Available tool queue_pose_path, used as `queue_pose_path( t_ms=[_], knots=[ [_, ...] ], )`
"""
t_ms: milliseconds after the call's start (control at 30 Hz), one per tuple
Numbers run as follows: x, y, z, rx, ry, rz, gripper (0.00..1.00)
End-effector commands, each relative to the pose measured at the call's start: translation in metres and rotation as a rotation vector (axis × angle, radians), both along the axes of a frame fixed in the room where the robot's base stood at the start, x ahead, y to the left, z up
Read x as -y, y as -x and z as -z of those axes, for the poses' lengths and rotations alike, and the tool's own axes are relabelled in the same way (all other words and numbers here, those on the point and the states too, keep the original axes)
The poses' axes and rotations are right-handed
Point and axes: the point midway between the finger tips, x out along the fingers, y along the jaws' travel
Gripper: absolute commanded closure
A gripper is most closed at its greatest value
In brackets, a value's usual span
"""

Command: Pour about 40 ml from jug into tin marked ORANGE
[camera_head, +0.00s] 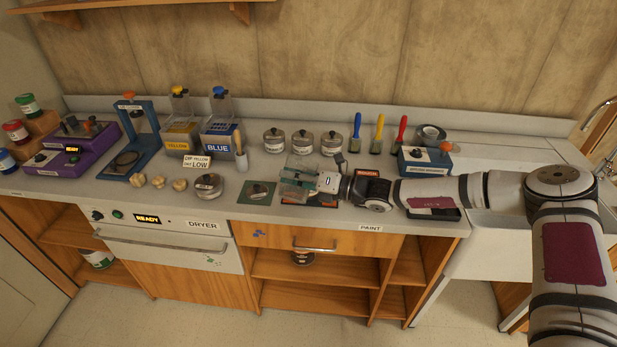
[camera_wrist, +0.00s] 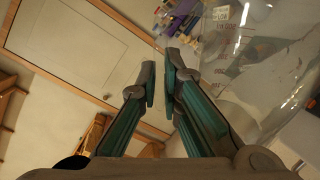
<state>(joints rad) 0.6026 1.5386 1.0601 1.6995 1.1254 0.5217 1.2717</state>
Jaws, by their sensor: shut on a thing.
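The clear jug (camera_wrist: 265,70), with red graduation marks, fills the right side of the wrist view and looks tilted there. My gripper (camera_wrist: 164,82) has its green-padded fingers close together beside the jug, shut on part of it; the grasped part is hard to make out. In the head view, my gripper (camera_head: 300,178) and the see-through jug overlap just above the front counter edge. Several lidded metal tins (camera_head: 303,142) stand behind, against the back of the counter. No ORANGE marking can be read on any tin. The liquid level in the jug cannot be told.
A green square mat (camera_head: 257,193) and a round metal tin (camera_head: 208,186) lie left of my gripper. Yellow and blue dispensers (camera_head: 220,135) stand behind. Upright brushes (camera_head: 377,135) and a blue device (camera_head: 425,160) stand right. The dryer (camera_head: 165,232) is below the counter.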

Motion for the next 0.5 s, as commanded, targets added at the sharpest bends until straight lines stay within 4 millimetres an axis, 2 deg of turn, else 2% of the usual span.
queue_pose_path(
  t_ms=[33,200,500],
  knots=[
    [-0.003,0.017,-0.007,0.08,0.014,0.003,1.0],
    [-0.007,0.025,0.019,0.314,0.07,0.016,1.0],
    [-0.007,0.027,0.034,0.391,0.092,0.016,1.0]
  ],
)
